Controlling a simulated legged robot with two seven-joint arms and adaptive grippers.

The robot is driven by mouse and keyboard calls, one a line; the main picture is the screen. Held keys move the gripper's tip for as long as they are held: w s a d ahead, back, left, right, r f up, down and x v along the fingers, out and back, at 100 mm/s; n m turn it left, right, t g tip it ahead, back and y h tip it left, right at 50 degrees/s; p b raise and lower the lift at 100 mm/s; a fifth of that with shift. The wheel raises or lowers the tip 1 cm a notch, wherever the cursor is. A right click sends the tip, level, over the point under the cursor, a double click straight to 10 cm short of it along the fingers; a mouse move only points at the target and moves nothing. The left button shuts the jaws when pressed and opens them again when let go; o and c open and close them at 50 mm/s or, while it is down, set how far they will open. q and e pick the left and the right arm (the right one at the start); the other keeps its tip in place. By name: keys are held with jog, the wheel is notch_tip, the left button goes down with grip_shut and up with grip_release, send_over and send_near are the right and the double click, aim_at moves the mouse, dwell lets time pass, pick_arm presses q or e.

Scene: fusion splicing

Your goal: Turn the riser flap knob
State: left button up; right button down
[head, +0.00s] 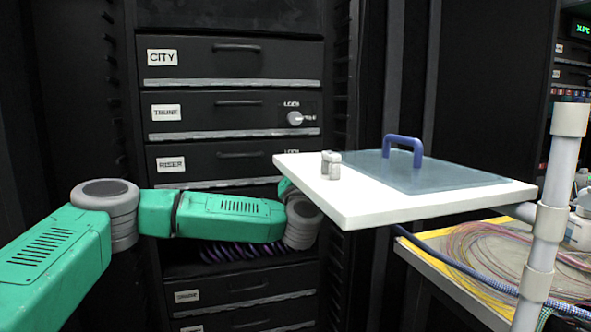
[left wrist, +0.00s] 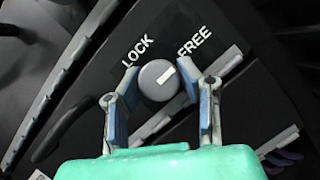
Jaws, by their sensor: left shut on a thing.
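The riser panel (head: 210,160) is the third labelled panel down in the head view; a "LOCK" mark shows at its right, and its knob is hidden behind the white board. In the left wrist view the round grey knob (left wrist: 157,82) sits between "LOCK" and "FREE" lettering, its white mark pointing up and right toward "FREE". My left gripper (left wrist: 160,88) is shut on the knob, one finger on each side. In the head view the gripper itself is hidden behind the board. My right gripper is in neither view.
A white board (head: 350,212) juts in front of the rack, with a small grey fitting (head: 331,166) and a clear plate (head: 430,176) with a blue handle (head: 403,148). The trunk panel's knob (head: 294,118) is above. Coiled fibres (head: 490,250) and a pale pole (head: 550,205) stand right.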

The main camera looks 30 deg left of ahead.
pick_arm(q)
jog(key=shift+d, duration=0.1)
jog(key=shift+f+n+b, duration=0.1)
jog(key=shift+n+b, duration=0.3)
jog(key=shift+b, duration=0.3)
jog(key=n+y+b, duration=0.2)
jog(key=n+b, duration=0.2)
jog(key=shift+g, duration=0.4)
jog(key=n+y+b, duration=0.1)
jog(key=n, duration=0.1)
jog(key=shift+d+n+g, duration=0.1)
jog(key=shift+n+g, duration=0.2)
jog(key=shift+g, duration=0.1)
jog(key=n+g+y, duration=0.1)
jog(key=n, duration=0.1)
jog(key=shift+w+n, duration=0.1)
jog(key=shift+n, duration=0.3)
jog(key=n+g+y, duration=0.1)
jog(key=n, duration=0.2)
jog(key=n+g, duration=0.2)
jog(key=n, duration=0.1)
jog(key=shift+n+y, duration=0.3)
jog(key=shift+y, duration=0.1)
jog(key=n+g, duration=0.1)
jog(key=n, duration=0.2)
jog(key=n+g, duration=0.2)
jog(key=n, duration=0.1)
jog(key=shift+y, duration=0.3)
jog(key=shift+n+g, duration=0.5)
jog(key=shift+n, duration=0.6)
